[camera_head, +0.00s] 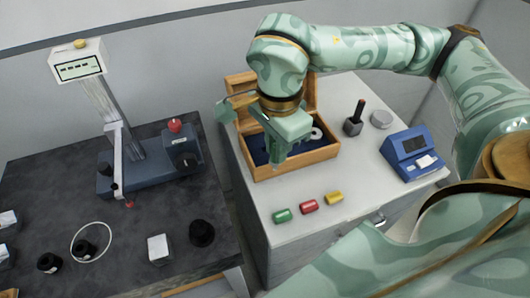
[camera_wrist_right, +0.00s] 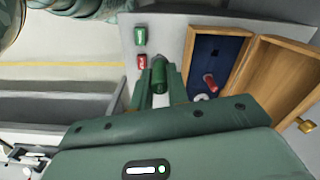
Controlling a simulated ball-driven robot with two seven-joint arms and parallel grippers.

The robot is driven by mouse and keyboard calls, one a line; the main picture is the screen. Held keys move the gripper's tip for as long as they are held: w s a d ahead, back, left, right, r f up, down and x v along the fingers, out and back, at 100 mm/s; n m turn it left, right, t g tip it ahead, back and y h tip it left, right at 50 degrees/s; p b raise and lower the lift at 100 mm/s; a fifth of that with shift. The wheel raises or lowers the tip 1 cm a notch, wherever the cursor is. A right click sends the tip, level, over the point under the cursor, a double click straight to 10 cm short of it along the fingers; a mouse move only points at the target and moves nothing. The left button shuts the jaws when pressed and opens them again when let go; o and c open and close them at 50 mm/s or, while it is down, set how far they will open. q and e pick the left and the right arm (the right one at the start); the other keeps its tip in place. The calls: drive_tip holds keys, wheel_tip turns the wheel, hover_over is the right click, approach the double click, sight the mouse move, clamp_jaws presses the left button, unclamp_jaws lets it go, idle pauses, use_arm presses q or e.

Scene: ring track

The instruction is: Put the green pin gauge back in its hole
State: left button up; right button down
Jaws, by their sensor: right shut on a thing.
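The green pin gauge (camera_wrist_right: 159,72) is held between the fingers of my right gripper (camera_wrist_right: 158,82), with its green handle showing. In the head view my right gripper (camera_head: 277,152) is above the near left part of the open wooden box (camera_head: 318,156). The box has a dark blue insert (camera_wrist_right: 232,45). A small dark hole (camera_wrist_right: 215,53) shows in the insert in the right wrist view. A red-handled gauge (camera_wrist_right: 210,82) stands in the insert. The lower end of the green gauge is hidden. My left gripper is not in view.
A green block (camera_head: 283,215), a red block (camera_head: 309,206) and a yellow block (camera_head: 334,197) lie in front of the box. A blue device (camera_head: 408,158) and a dark-handled stamp-like tool (camera_head: 355,121) stand to its right. A measuring stand (camera_head: 140,170) is on the dark table left.

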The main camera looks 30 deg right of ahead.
drive_tip(key=shift+w+d+f+b, duration=0.55)
drive_tip(key=shift+w+d+f, duration=0.45)
drive_tip(key=shift+w+f, duration=1.1)
drive_tip(key=shift+w+d+f+b, duration=0.6)
drive_tip(key=shift+w+d+f, duration=0.45)
drive_tip(key=shift+w+f, duration=1.05)
drive_tip(key=shift+w+d+f+b, duration=0.55)
drive_tip(key=shift+w+d+f, duration=0.45)
drive_tip(key=shift+w+f, duration=1.1)
drive_tip(key=shift+f, duration=0.15)
drive_tip(key=c, duration=1.4)
unclamp_jaws()
drive_tip(key=shift+o, duration=0.2)
drive_tip(key=shift+f, duration=0.1)
wheel_tip(320, 180, up, 16)
drive_tip(key=p, duration=0.3)
drive_tip(key=shift+a+r, duration=0.15)
drive_tip(key=shift+r, duration=0.1)
